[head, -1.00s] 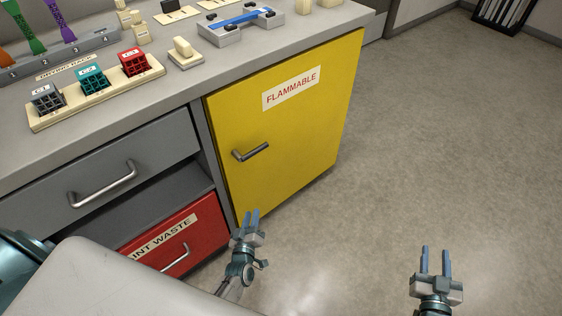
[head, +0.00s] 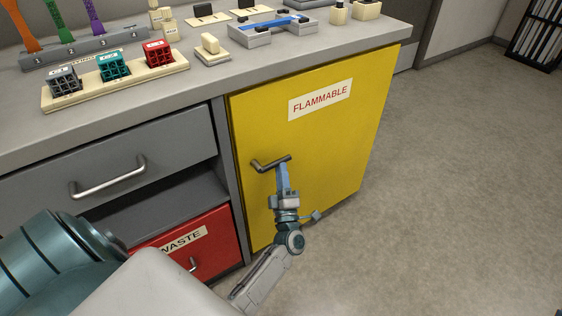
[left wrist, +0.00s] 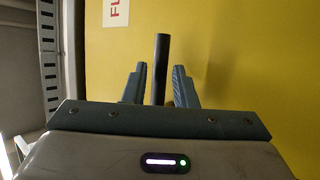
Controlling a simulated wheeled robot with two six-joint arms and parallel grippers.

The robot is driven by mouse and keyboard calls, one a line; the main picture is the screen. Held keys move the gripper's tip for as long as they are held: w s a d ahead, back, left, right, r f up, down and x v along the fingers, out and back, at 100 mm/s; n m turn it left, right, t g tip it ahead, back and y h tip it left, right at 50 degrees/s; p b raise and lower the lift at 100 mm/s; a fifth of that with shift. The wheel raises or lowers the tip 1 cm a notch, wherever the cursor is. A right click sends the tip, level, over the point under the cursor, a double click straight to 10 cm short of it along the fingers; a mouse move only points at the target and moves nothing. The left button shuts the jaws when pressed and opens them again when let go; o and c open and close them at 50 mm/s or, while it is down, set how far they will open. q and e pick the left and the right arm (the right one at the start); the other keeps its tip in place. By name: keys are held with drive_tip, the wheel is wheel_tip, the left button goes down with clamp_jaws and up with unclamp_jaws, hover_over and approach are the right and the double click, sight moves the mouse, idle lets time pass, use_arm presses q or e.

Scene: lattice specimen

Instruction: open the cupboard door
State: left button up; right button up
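The yellow cupboard door (head: 320,150) with a FLAMMABLE label is shut, flush with the cabinet front. Its dark metal lever handle (head: 266,166) sits near the door's left edge. My left gripper (head: 283,170) is at the right end of the handle, in front of the door. In the left wrist view the handle bar (left wrist: 160,65) stands between the two fingers of the left gripper (left wrist: 160,85). The fingers are apart, with a narrow gap on each side of the bar. My right gripper is out of view.
Left of the door are a grey drawer (head: 170,140), an open shelf gap and a red waste drawer (head: 215,250). The worktop (head: 215,85) above carries racks and small blocks. The floor (head: 460,200) to the right is clear.

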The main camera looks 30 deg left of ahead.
use_arm(q)
drive_tip(key=shift+x, duration=1.9)
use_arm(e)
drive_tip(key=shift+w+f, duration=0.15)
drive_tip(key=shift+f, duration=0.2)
use_arm(q)
clamp_jaws()
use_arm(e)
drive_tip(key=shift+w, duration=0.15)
